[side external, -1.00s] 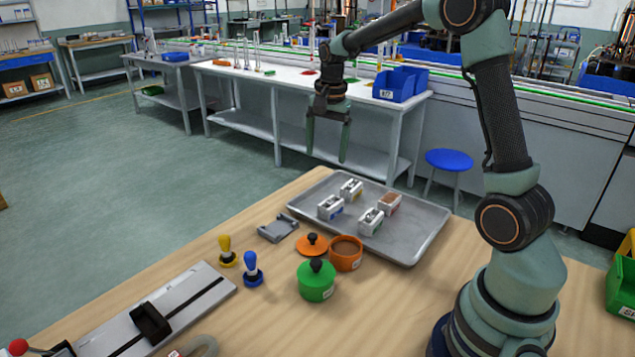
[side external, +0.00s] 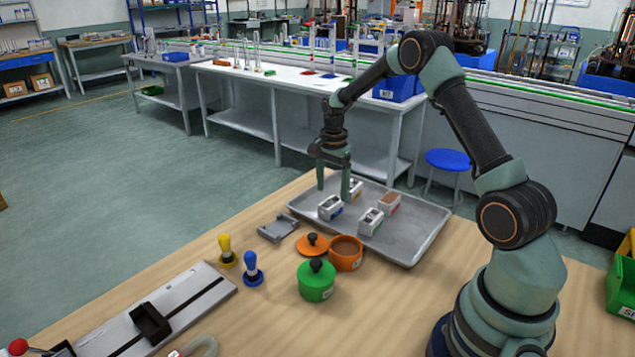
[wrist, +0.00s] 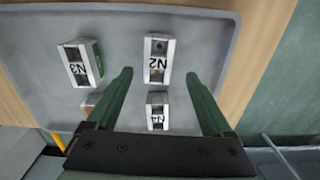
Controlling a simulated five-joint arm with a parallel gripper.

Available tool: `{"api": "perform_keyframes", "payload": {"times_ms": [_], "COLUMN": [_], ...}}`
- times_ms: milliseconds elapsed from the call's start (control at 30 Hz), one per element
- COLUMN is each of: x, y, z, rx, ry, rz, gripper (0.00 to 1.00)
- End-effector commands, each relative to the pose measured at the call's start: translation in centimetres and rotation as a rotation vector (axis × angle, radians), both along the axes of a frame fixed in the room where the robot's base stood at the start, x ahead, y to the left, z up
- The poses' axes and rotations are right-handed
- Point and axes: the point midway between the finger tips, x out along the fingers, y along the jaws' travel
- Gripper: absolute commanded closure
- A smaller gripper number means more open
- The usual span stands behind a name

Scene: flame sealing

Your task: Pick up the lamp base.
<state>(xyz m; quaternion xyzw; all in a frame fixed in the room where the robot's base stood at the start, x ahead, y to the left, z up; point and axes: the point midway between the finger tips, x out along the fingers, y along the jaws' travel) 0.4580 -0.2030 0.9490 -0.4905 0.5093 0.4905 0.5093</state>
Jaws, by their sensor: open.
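Several small white labelled blocks stand in a grey metal tray (side external: 418,245); I cannot tell by name which is the lamp base. Block N2 (side external: 330,208) is at the left, and N3 (side external: 370,222) at the front. One block (side external: 389,202) has a brown top. Another, N1 (side external: 356,187), is partly hidden behind a finger. My gripper (side external: 333,193) is open and empty, pointing down above the tray's back left part. In the wrist view, N2 (wrist: 158,58) and N1 (wrist: 157,112) lie in line with the gap between the fingers, with N3 (wrist: 80,65) left.
An orange pot (side external: 346,253), its lid (side external: 312,245) and a green pot (side external: 316,283) stand in front of the tray. A grey holder (side external: 278,228), yellow stamp (side external: 226,250) and blue stamp (side external: 252,270) are left. A slide fixture (side external: 160,312) lies front left.

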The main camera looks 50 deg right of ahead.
Motion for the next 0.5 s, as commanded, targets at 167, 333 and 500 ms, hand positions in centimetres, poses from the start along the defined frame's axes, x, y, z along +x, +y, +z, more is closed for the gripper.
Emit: {"api": "perform_keyframes", "payload": {"times_ms": [167, 333, 500], "x": [-0.3, -0.4, -0.3], "y": [0.7, 0.8, 0.8], "z": [-2.3, -4.4, -5.0], "rx": [0.001, 0.001, 0.000], "ry": [0.004, 0.002, 0.000], "rz": [0.001, 0.001, 0.001], "gripper": [0.15, 0.15, 0.15]}}
